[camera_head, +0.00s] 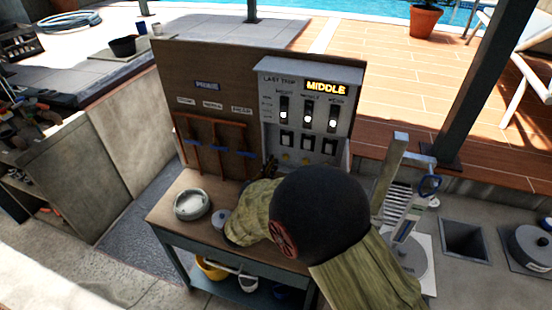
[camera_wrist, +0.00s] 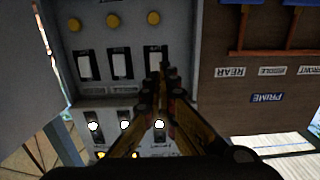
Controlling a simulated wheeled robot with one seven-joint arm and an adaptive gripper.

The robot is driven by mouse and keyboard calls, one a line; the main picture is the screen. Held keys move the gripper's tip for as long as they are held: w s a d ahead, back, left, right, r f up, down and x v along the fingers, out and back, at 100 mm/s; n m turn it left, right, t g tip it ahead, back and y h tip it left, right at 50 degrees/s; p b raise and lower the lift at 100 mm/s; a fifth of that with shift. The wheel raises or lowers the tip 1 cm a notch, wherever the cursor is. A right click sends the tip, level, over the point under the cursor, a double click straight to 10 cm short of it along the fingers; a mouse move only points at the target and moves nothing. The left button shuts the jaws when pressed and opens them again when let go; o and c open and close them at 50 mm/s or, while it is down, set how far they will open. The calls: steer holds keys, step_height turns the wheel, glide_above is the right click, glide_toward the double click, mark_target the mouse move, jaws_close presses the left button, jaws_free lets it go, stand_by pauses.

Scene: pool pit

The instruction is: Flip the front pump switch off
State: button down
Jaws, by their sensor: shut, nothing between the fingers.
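A grey pump panel (camera_head: 351,88) stands upright on the bench, with columns labelled for the pumps and a lit MIDDLE sign (camera_head: 326,87). The front column is leftmost in the head view. Its upper black slot (camera_head: 284,110) has a white spot, and a black-framed rocker (camera_head: 287,138) sits below. The wrist view is upside down; there the front rocker (camera_wrist: 155,54) is rightmost, with a pale face. My gripper (camera_wrist: 165,72) is shut and empty, its tips overlapping that rocker's edge; contact cannot be told. In the head view my arm hides most of the gripper (camera_head: 270,164).
A brown board (camera_head: 215,65) with orange pipes and blue handles adjoins the panel's left side. A round pale dish (camera_head: 193,204) and a grey lid (camera_head: 220,219) lie on the bench (camera_head: 165,211). A post and pump gear (camera_head: 400,215) stand right of my arm.

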steer(key=shift+v, duration=1.95)
